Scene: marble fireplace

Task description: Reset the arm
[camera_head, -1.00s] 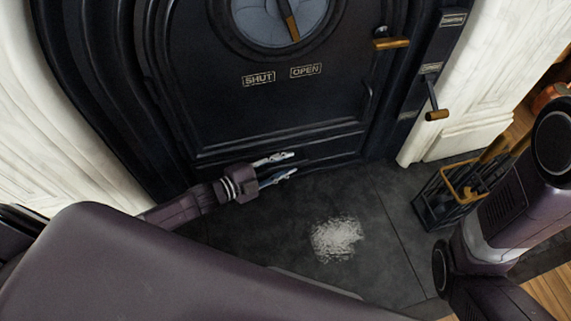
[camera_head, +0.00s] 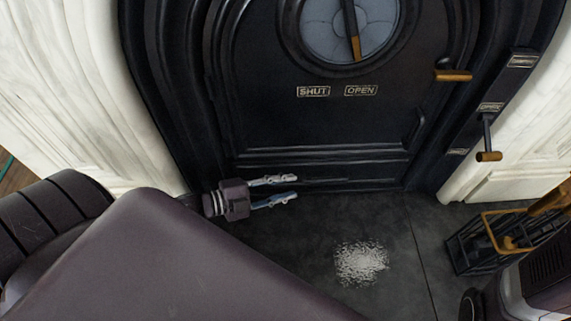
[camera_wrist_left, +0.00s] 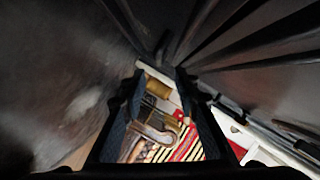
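My left gripper (camera_head: 284,188) is in front of the lower part of the black fireplace door (camera_head: 310,135), just above the dark hearth (camera_head: 310,235). Its two fingers point right and stand apart, with nothing between them. In the left wrist view the two dark fingers (camera_wrist_left: 155,85) are also spread, and a strip of floor with a red patterned rug (camera_wrist_left: 185,150) shows between and beyond them. Part of my right arm shows at the lower right, but its gripper is not in view.
A pale ash patch (camera_head: 361,263) lies on the hearth. A black basket (camera_head: 490,243) with brass-coloured parts stands at the right. A lever with a brass handle (camera_head: 488,156) sticks out at the right of the door, and another handle (camera_head: 453,76) is above it. White marble (camera_head: 60,80) flanks the left.

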